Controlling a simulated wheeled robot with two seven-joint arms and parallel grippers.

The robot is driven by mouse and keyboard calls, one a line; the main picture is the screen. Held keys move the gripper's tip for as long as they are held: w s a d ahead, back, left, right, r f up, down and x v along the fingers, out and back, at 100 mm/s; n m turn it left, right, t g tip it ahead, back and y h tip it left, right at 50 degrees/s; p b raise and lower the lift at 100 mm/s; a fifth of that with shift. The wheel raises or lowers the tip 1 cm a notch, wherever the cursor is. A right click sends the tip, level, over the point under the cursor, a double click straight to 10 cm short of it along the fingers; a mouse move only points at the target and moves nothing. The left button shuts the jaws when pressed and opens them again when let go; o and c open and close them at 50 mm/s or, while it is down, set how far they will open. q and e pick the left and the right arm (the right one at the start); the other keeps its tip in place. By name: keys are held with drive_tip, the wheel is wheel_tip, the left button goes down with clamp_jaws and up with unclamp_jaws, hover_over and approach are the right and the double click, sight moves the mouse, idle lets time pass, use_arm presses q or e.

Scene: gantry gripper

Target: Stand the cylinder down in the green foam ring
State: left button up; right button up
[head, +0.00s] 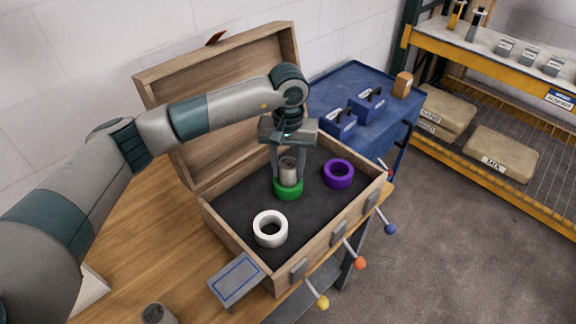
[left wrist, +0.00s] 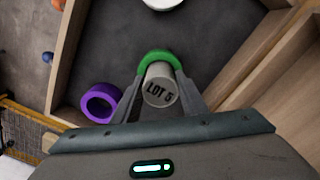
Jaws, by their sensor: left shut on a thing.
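The grey cylinder (head: 289,170) is upright between the fingers of my left gripper (head: 290,178), which is shut on it. In the left wrist view the cylinder (left wrist: 160,88) shows "LOT 5" on its top, between the two fingers (left wrist: 161,95). The green foam ring (head: 288,190) lies on the dark floor of the open wooden box, directly under the cylinder. In the left wrist view the green ring (left wrist: 158,57) curves around the cylinder's far side. The cylinder's lower end is hidden by the ring's front wall, so its depth cannot be told. My right gripper is not in view.
A white ring (head: 270,229) and a purple ring (head: 339,173) lie in the wooden box (head: 232,243). The box's raised lid (head: 215,85) stands behind my left arm. Another grey cylinder (head: 157,314) is on the table at the front left. A blue cart (head: 350,82) stands behind.

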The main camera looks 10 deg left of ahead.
use_arm(q)
drive_tip(key=shift+f, duration=0.15)
drive_tip(key=o, duration=1.4)
drive_tip(key=shift+r, duration=0.25)
wheel_tip(320, 180, up, 10)
drive_tip(key=b, duration=0.5)
drive_tip(key=shift+r+b, duration=0.15)
drive_tip(key=shift+b, duration=0.25)
drive_tip(key=shift+r, duration=0.8)
